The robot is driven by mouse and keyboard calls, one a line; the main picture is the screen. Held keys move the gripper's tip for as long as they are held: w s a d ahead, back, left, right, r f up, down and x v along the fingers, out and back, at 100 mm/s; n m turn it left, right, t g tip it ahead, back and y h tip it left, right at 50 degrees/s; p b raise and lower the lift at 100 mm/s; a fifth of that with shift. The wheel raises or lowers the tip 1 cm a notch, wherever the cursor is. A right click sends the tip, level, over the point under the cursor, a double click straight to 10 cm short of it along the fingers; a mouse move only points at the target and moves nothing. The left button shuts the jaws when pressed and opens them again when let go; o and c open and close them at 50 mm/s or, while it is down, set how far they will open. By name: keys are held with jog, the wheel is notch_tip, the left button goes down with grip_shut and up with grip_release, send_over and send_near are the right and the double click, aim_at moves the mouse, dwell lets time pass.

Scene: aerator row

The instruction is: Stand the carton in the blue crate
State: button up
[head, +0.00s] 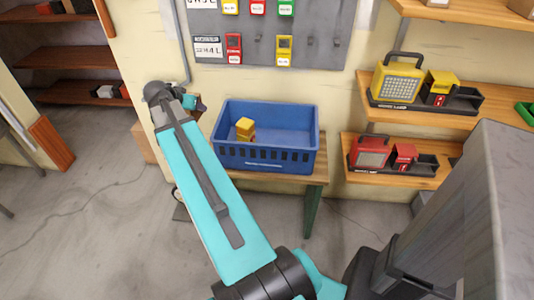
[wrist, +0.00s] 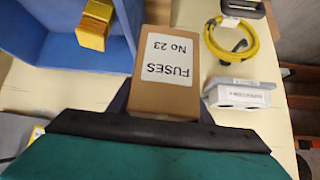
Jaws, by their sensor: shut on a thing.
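A brown carton (wrist: 165,95) with a white label reading "FUSES No 23" is between the fingers of my gripper (wrist: 163,108), which is shut on it. The label reads upside down in the wrist view. The blue crate (head: 265,158) stands on a wooden table in the head view. Its wall (wrist: 55,52) also shows at the upper left of the wrist view, with the carton to its right and apart from it. In the head view my arm hides the gripper's fingers, and I cannot make out the carton for certain.
A yellow item (head: 245,127) is in the crate's left part; the crate's right part looks empty. A yellow cable coil (wrist: 228,38) and a grey box (wrist: 240,93) lie right of the carton. Shelves (head: 395,175) with lamps stand to the right, and a tool board (head: 320,40) hangs behind.

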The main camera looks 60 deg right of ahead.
aim_at(294, 142)
jog(key=s+d+f+m+g+b, duration=0.1)
jog(key=s+d+f+m, duration=0.1)
jog(key=s+d, duration=0.2)
jog(key=s+d+f+m+g+b, duration=0.2)
jog(key=s+d, duration=0.3)
jog(key=s, duration=0.2)
jog(key=s+d+f+m+g+b, duration=0.1)
jog(key=s+d+m+g+b, duration=0.1)
jog(key=s+d, duration=0.2)
jog(key=shift+s+d+f+m, duration=0.3)
jog(key=shift+s+d+f, duration=0.1)
jog(key=shift+s, duration=0.25)
jog(key=s+d+f+m+g+y+b, duration=0.1)
jog(key=s+d+f+m+g+b, duration=0.1)
jog(key=s, duration=0.6)
jog(key=s+d+f+m+g+y+b, duration=0.1)
jog(key=s+d+f+m+g+b, duration=0.1)
jog(key=s+d, duration=0.3)
jog(key=s+f+m, duration=0.1)
jog(key=s, duration=0.3)
jog(key=shift+f+m+b, duration=0.25)
jog(key=shift+m+b, duration=0.05)
jog(key=shift+m, duration=0.1)
jog(key=shift+w, duration=0.1)
jog(key=shift+f+b, duration=0.35)
jog(key=shift+f, duration=2.8)
jog(key=shift+f, duration=0.1)
jog(key=shift+f, duration=1.8)
jog(key=shift+f+b, duration=0.15)
jog(key=shift+b, duration=0.2)
